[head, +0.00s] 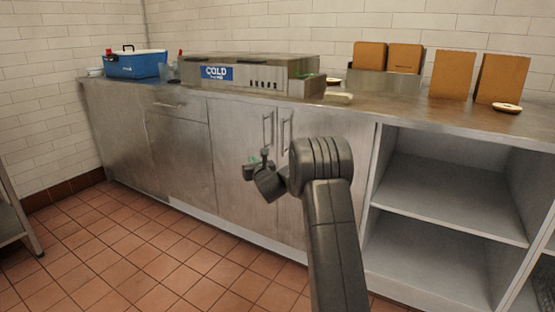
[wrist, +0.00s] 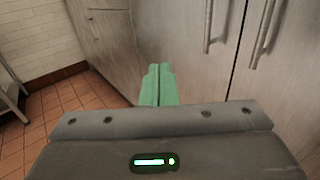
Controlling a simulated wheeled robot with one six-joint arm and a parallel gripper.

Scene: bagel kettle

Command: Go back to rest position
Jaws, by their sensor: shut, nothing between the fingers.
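My gripper (head: 254,166) shows in the head view in front of the steel counter's cabinet doors, below the countertop level. In the wrist view its green fingers (wrist: 158,85) lie together with nothing between them. My arm rises from the bottom of the head view and bends left toward the gripper. The gripper is empty and apart from the cabinet doors as far as I can tell.
The steel counter (head: 165,130) runs along the wall. On it are a blue cooler (head: 136,65), a unit labelled COLD (head: 245,75), brown boards (head: 453,75) and a bagel (head: 507,107). Open shelves (head: 450,195) are at right.

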